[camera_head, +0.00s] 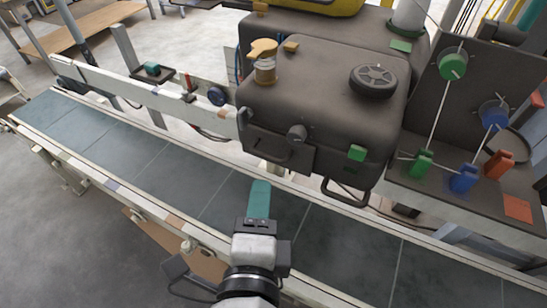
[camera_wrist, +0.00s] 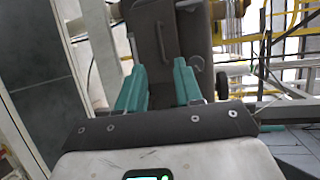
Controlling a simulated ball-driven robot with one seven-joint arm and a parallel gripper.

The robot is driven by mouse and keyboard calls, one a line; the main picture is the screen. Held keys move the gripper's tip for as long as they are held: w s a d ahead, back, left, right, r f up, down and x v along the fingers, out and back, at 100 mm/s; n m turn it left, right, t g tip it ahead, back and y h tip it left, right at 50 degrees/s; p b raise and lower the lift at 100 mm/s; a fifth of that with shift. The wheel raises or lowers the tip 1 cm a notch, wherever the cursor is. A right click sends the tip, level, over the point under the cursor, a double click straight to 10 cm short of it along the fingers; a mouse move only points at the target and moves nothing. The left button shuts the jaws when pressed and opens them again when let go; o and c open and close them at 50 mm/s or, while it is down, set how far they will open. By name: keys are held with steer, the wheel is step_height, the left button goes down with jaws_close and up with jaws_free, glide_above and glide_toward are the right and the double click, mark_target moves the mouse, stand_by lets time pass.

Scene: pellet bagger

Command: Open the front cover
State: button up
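The pellet bagger's dark grey housing (camera_head: 330,105) stands beyond the conveyor in the head view. I cannot tell exactly where the front cover's edges run. My gripper (camera_head: 260,185) is over the conveyor, in front of and apart from the housing. In the wrist view my gripper (camera_wrist: 160,72) has its two teal fingers apart with nothing between them. A dark panel with a handle (camera_wrist: 160,40) shows beyond the fingertips.
A conveyor (camera_head: 150,165) with pale rails runs across below the housing. A dark looped bar (camera_head: 345,194) hangs at the housing's lower right. A side panel (camera_head: 500,75) with green and blue spools and coloured clips stands to the right.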

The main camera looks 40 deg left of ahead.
mark_target(271, 157)
steer(key=p+x, duration=0.1)
steer(key=x, duration=0.9)
steer(key=shift+w+p, duration=0.2)
steer(key=shift+p, duration=0.15)
steer(key=shift+d+f, duration=0.1)
steer(key=shift+d, duration=0.05)
jaws_close()
stand_by(0.8)
